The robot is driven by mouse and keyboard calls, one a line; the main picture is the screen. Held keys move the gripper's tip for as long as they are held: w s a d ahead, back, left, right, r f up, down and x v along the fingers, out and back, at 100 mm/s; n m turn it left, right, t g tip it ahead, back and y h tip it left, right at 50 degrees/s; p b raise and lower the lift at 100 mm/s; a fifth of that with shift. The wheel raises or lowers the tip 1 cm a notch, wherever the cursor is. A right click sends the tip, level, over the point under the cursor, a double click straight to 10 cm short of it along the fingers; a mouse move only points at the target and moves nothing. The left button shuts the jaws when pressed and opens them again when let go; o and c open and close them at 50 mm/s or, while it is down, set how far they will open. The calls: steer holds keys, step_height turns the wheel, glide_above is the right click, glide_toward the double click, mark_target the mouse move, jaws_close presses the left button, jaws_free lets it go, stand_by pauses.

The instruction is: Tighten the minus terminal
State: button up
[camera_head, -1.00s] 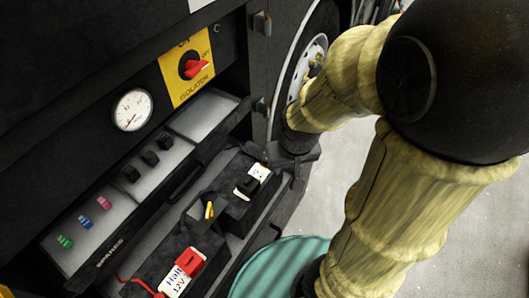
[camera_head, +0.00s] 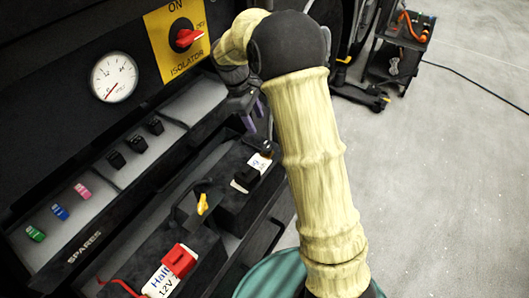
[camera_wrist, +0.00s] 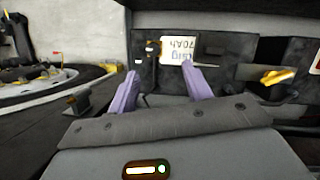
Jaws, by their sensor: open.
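Two dark batteries sit in the open tray. On the far one, a black terminal cap (camera_head: 246,178) stands beside a white label (camera_head: 262,162); I take this as the minus side, but no minus mark is readable. On the near one is a red terminal cover (camera_head: 179,260). My gripper (camera_head: 255,108) is beyond and above the far battery, partly hidden by my arm. In the wrist view its purple fingers (camera_wrist: 159,68) are apart with nothing between them, before a white 70Ah label (camera_wrist: 178,50). Small metal fittings (camera_wrist: 150,46) show beside that label; I cannot tell which terminal they belong to.
A yellow-handled part (camera_head: 202,204) stands between the batteries. The red isolator knob (camera_head: 187,38) and a gauge (camera_head: 114,78) are on the panel. A spares shelf (camera_head: 75,200) holds fuses. A teal round thing (camera_head: 275,278) is below.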

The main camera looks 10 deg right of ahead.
mark_target(267, 148)
steer(key=w+f+n, duration=0.1)
steer(key=w+a+f+h+b, duration=0.1)
steer(key=w, duration=0.1)
steer(key=shift+f+n+g, duration=0.2)
steer(key=shift+n+g, duration=0.1)
steer(key=shift+n, duration=0.1)
steer(key=b+x, duration=0.1)
steer(key=x, duration=1.1)
steer(key=c, duration=1)
steer(key=shift+o, duration=0.2)
